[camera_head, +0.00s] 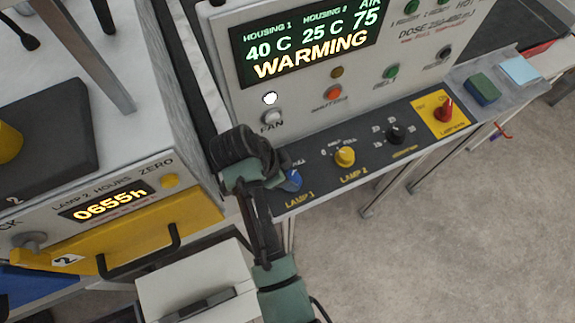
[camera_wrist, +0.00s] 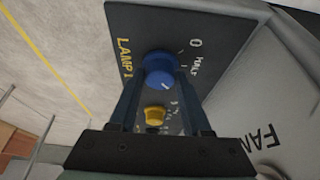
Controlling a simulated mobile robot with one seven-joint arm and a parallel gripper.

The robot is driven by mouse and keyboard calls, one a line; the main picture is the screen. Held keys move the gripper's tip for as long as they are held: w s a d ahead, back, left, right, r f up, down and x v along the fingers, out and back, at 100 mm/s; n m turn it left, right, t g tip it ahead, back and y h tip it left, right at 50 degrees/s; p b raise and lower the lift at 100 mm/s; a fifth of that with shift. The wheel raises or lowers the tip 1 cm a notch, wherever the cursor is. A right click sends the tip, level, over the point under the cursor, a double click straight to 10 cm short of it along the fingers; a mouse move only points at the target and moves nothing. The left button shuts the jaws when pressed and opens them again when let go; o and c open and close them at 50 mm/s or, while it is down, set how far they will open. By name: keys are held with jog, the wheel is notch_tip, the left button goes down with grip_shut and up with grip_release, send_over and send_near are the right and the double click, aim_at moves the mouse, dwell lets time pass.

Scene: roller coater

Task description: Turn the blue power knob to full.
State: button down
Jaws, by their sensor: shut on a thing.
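The blue power knob (camera_head: 293,181) sits on the dark control strip above the yellow LAMP 1 label (camera_head: 300,199). My gripper (camera_head: 281,180) is at it and partly hides it in the head view. In the wrist view my two fingers (camera_wrist: 162,78) close on either side of the blue knob (camera_wrist: 158,66). A small white mark on the knob's face points toward the lower right in the wrist view. The 0 (camera_wrist: 195,44) and HALF (camera_wrist: 197,64) marks show beside it. The full mark is not clearly readable.
The yellow LAMP 2 knob (camera_head: 345,156) is close by, then a black knob (camera_head: 394,134) and a red switch (camera_head: 443,112). The display (camera_head: 310,48) above reads WARMING. A yellow-fronted unit (camera_head: 150,225) stands at left. Open floor (camera_head: 450,240) lies at lower right.

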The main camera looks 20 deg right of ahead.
jog(key=shift+r, duration=0.1)
dwell(0.3)
jog(key=shift+c, duration=1.8)
grip_release()
notch_tip(320, 180, up, 10)
